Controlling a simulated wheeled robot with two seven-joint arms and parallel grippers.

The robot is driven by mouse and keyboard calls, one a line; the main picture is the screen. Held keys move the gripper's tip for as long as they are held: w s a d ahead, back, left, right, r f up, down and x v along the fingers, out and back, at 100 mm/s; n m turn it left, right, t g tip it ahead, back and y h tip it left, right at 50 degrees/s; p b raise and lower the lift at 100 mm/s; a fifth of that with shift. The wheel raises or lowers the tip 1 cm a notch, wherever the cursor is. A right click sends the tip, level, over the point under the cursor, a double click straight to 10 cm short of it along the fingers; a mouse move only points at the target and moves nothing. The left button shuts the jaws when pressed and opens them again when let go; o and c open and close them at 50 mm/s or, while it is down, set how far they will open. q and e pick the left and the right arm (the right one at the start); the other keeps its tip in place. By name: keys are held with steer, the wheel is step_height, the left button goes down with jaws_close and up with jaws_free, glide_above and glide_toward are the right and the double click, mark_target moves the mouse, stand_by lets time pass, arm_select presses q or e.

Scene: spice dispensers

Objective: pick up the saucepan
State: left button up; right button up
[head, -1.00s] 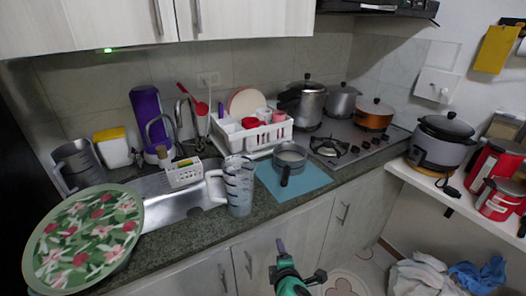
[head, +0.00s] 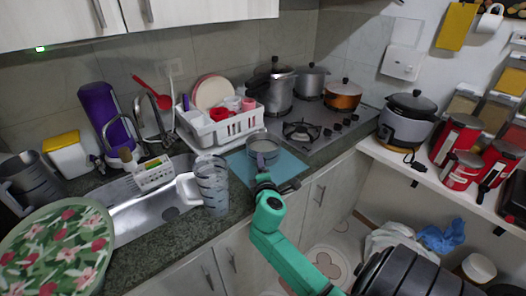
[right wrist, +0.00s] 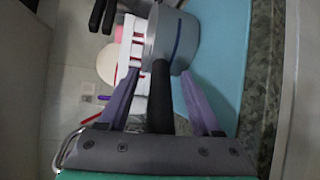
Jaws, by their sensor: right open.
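The grey saucepan (head: 263,146) sits on the blue mat (head: 291,163) at the counter's front edge, beside the dish rack. Its dark handle points toward me. My right gripper (head: 272,183) is at the handle, just in front of the pan. In the right wrist view, the saucepan (right wrist: 174,42) is straight ahead. Its black handle (right wrist: 160,98) runs between the open purple fingers of my right gripper (right wrist: 160,82), with a gap on each side. My left gripper is not in view.
A white dish rack (head: 225,127) stands behind the pan. A clear measuring jug (head: 212,188) stands left of the mat near the sink (head: 150,216). The stove (head: 330,122) with several pots is at the back right. A shelf (head: 400,158) with appliances is on the right.

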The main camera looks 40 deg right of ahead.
steer(key=shift+w+d+f, duration=0.15)
steer(key=shift+w+d, duration=0.05)
steer(key=shift+w, duration=0.15)
jaws_close()
stand_by(1.1)
